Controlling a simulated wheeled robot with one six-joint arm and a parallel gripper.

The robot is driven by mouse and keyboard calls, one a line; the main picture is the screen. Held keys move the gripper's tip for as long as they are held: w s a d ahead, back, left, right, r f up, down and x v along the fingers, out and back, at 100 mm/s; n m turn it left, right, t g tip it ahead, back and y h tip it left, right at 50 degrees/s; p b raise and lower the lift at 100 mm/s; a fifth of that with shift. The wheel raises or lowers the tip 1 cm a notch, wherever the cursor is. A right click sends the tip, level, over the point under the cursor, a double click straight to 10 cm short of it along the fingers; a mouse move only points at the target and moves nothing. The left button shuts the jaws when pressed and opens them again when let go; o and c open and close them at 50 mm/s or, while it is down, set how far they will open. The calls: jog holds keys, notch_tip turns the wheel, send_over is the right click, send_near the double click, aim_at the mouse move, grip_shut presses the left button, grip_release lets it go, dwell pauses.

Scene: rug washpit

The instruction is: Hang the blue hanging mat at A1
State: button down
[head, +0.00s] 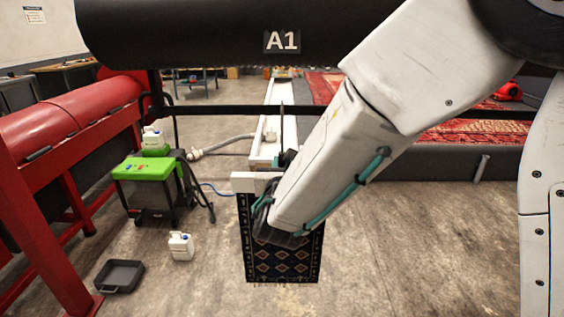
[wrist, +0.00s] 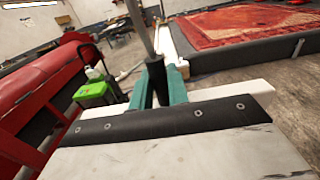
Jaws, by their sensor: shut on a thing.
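The blue hanging mat (head: 283,264) is dark blue with a patterned centre and hangs below a white bar (head: 243,182) in the head view. The white bar also shows in the wrist view (wrist: 262,88), but the mat does not. My gripper (head: 284,160) is shut on a dark grip piece above the bar; its teal fingers (wrist: 160,82) stand either side of it in the wrist view. A grey upright (wrist: 139,28) rises from this piece. My arm hides part of the mat. The A1 label (head: 282,41) is on a thick black horizontal cylinder (head: 180,35) across the top.
A thin black rail (head: 225,110) crosses below the cylinder. A red machine (head: 70,130) stands at left, beside a green-topped unit (head: 147,168), a white jug (head: 181,246) and a black tray (head: 119,276). A red rug (head: 460,131) lies in the raised pit behind. Floor at right front is clear.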

jog(key=shift+r, duration=0.1)
jog(key=c, duration=1.3)
grip_release()
